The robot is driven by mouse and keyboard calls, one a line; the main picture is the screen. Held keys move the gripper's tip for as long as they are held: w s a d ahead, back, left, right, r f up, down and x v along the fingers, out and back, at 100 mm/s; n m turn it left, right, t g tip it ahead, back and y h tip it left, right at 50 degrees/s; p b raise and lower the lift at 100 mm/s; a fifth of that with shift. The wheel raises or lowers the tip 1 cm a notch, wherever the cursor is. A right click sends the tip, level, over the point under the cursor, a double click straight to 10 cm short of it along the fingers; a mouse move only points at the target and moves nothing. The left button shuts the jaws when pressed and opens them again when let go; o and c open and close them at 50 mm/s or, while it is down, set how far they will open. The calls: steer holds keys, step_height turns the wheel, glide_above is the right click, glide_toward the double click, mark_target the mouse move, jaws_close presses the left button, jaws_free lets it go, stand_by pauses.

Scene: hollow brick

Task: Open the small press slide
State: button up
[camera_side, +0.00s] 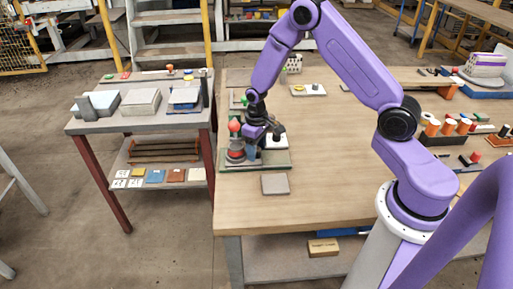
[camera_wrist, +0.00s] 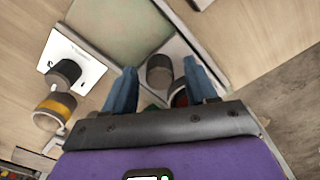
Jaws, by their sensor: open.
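I cannot clearly pick out the press slide. A small fixture with a red ball-shaped top (camera_side: 235,126) and a dark-and-red round body (camera_side: 235,153) stands on a grey-green base plate (camera_side: 277,160) at the table's left side. My gripper (camera_side: 252,154) is low over this plate, just right of the round body. In the wrist view my gripper (camera_wrist: 160,86) has its two blue fingers spread apart. A grey cylinder (camera_wrist: 160,72) shows in the gap between them; contact cannot be told. A red part (camera_wrist: 180,98) is partly hidden behind the gripper.
In the wrist view, a white plate with a dark knob (camera_wrist: 66,72) and a yellow-banded cylinder (camera_wrist: 56,108) lie left. A flat grey-brown tile (camera_side: 275,185) lies in front of the base plate. The table's middle is clear. A side table (camera_side: 140,123) stands left across a gap.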

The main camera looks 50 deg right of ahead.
jaws_close()
steer(key=s+d, duration=0.6)
steer(key=shift+s+d, duration=0.1)
jaws_free()
steer(key=shift+r, duration=0.15)
step_height(320, 180, up, 17)
stand_by(0.8)
steer(key=shift+r, duration=0.1)
